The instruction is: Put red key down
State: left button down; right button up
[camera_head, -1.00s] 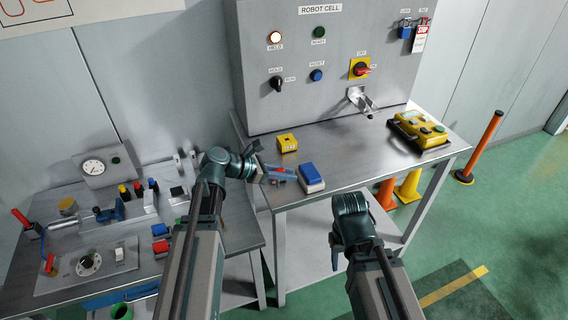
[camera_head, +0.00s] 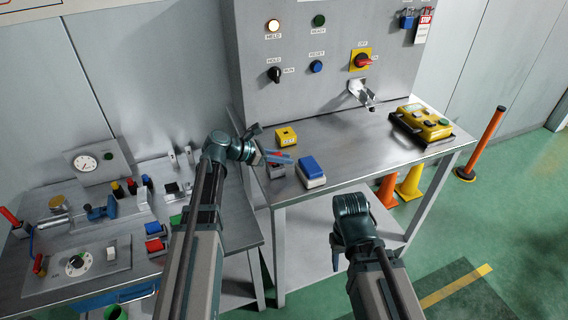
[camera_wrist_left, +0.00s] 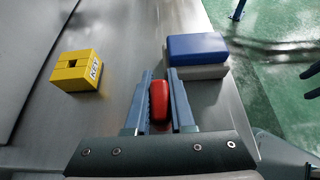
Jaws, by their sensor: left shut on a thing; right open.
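My left gripper (camera_head: 282,159) is at the left front of the steel table (camera_head: 352,157). Its fingers are shut on the red key (camera_wrist_left: 158,99), a small red block seen between them in the left wrist view. In the head view the fingers mostly cover the key, and I cannot tell whether it touches the tabletop. A blue block on a pale base (camera_head: 311,171) is just right of the gripper; it also shows in the left wrist view (camera_wrist_left: 197,47). My right gripper (camera_head: 336,260) is open and empty, in front of the table, its fingers barely visible.
A yellow block labelled KEY (camera_head: 287,137) is behind the left gripper. A yellow pendant (camera_head: 424,122) lies at the table's right. The grey robot cell panel (camera_head: 330,60) with switches stands behind. A lower bench (camera_head: 222,205) with several parts is at left. Mid-table is clear.

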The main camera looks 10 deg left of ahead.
pick_arm(q)
jog(key=shift+f, duration=0.15)
jog(key=c, duration=0.8)
grip_release()
jog(key=shift+o, duration=0.2)
jog(key=shift+r+p, duration=0.3)
jog(key=shift+r, duration=0.05)
jog(key=p+v, duration=0.5)
jog(key=v, duration=0.7)
